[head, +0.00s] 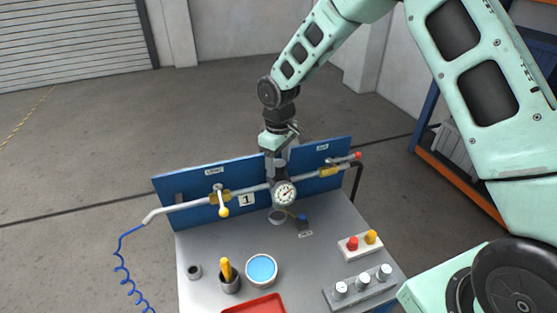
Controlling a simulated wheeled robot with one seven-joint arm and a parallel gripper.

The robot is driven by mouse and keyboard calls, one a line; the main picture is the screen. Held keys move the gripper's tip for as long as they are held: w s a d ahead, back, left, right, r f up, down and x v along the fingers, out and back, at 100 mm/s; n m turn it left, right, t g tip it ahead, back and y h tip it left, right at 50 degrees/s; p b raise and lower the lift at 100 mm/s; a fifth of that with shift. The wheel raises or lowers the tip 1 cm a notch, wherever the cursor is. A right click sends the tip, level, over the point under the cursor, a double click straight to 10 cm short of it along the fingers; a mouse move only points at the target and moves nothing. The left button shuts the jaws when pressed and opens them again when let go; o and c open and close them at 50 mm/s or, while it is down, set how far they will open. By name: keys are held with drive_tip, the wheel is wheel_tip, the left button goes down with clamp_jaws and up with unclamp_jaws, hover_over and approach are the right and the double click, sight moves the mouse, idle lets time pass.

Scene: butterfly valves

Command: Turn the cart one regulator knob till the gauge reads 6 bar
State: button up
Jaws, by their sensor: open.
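The cart with the plate marked 1 (247,199) carries a pipe run along a blue back panel (180,190). The round white gauge (285,193) faces me at the middle of the run. Its needle is too small to read. The grey regulator (274,174) stands just above and behind the gauge. My gripper (276,158) points down over the top of the regulator, with its jaws open. The regulator knob is hidden or cannot be told apart from the fingers, and I cannot tell whether the fingers touch it.
A yellow-handled valve (223,211) is left of the gauge and a red-ended lever (357,156) right. The cart top holds a blue-filled bowl (262,269), a cup with a yellow tool (228,280), a red tray (258,305), a button box (361,245) and a knob block (362,285).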

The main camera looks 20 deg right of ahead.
sight(278, 163)
drive_tip(key=shift+r, duration=0.1)
wheel_tip(278, 163, up, 17)
drive_tip(key=b, duration=0.5)
drive_tip(key=shift+r, duration=0.15)
drive_tip(key=s+a+f+b, duration=0.2)
drive_tip(key=s+a+f, duration=0.15)
drive_tip(key=s, duration=0.55)
drive_tip(key=s+a+f+b, duration=0.1)
drive_tip(key=s+a+f, duration=0.2)
drive_tip(key=s+a, duration=0.35)
drive_tip(key=s+d+f+b, duration=0.1)
drive_tip(key=s+d+f, duration=0.1)
drive_tip(key=s, duration=0.7)
drive_tip(key=s+d+f+b, duration=0.1)
drive_tip(key=s+f, duration=0.4)
drive_tip(key=s, duration=0.4)
drive_tip(key=shift+d+f+y+b, duration=0.15)
drive_tip(key=shift+d+y+b, duration=0.15)
drive_tip(key=shift+d+b, duration=0.05)
